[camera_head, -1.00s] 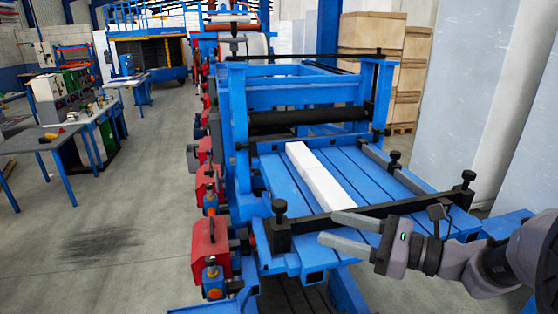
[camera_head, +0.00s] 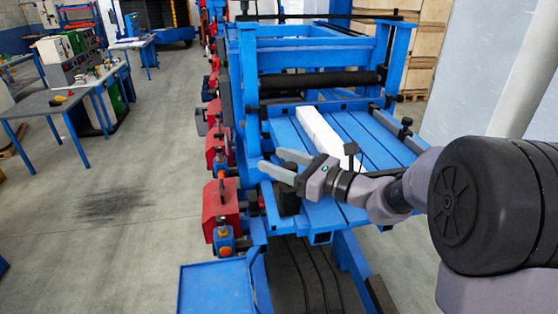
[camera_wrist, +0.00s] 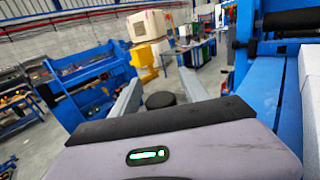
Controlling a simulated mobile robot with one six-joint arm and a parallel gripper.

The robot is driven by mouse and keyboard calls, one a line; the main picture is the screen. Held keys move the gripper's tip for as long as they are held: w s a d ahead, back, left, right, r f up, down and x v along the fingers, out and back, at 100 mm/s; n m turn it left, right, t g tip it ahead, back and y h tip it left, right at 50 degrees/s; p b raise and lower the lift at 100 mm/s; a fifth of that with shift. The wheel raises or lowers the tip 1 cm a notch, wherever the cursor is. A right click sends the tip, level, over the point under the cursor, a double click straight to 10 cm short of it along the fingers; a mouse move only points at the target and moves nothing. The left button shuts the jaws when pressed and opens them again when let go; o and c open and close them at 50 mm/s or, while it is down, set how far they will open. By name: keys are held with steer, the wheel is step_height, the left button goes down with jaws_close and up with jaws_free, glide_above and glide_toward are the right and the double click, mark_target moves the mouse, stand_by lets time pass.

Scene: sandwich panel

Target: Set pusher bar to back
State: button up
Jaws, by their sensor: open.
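The pusher bar shows only as a black end block (camera_head: 288,200) at the front left of the blue panel bed; my arm hides most of the bar. My gripper (camera_head: 271,159) is open, with its two grey fingers pointing left above that end. In the wrist view, a round black knob (camera_wrist: 160,99) appears between my open fingers (camera_wrist: 159,78). I cannot tell whether the fingers touch it. A long white panel piece (camera_head: 322,132) lies lengthwise on the blue slatted bed (camera_head: 365,135), behind my gripper.
A black roller (camera_head: 320,82) spans the blue frame behind the bed. Red boxes (camera_head: 219,200) line the machine's left side. A blue tray (camera_head: 215,288) is at the lower front. Workbenches (camera_head: 60,103) stand far left, with open floor between.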

jaws_close()
stand_by(1.4)
